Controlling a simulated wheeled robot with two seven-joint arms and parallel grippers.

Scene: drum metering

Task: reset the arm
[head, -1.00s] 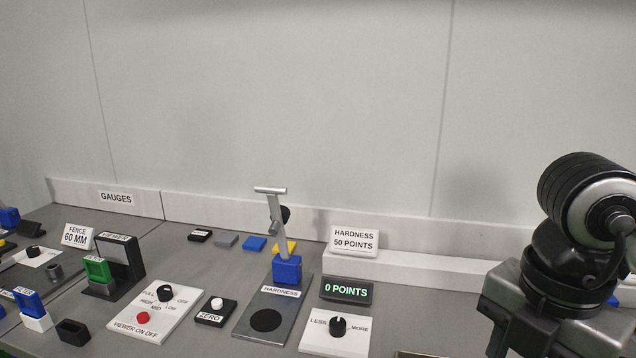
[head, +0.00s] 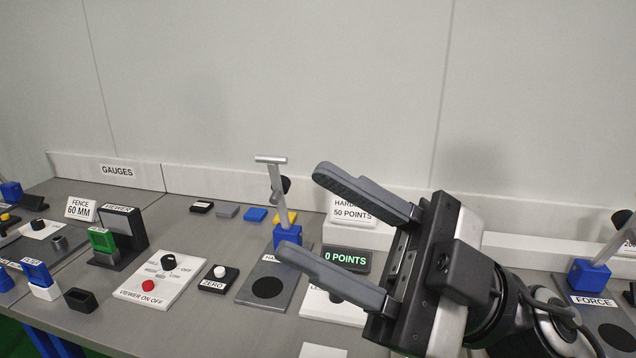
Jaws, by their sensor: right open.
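My right gripper (head: 347,229) is in the right half of the head view, its two grey fingers spread wide and pointing left. It is open, with nothing between the fingers. The fingers pass in front of the hardness station, partly hiding the "HARDNESS 50 POINTS" sign (head: 352,213), the hardness plate (head: 267,288) and the less/more dial panel (head: 318,304). The "0 POINTS" display (head: 346,258) shows between the fingers. The hardness lever (head: 278,190) stands upright on its blue base (head: 287,236), left of the fingertips. My left gripper is not in view.
A viewer on/off panel (head: 160,278) and a zero button (head: 219,274) lie left of the hardness plate. The viewer (head: 122,235) stands farther left. Small coloured blocks (head: 255,214) lie at the back. A force station with a blue base (head: 589,274) is at the right.

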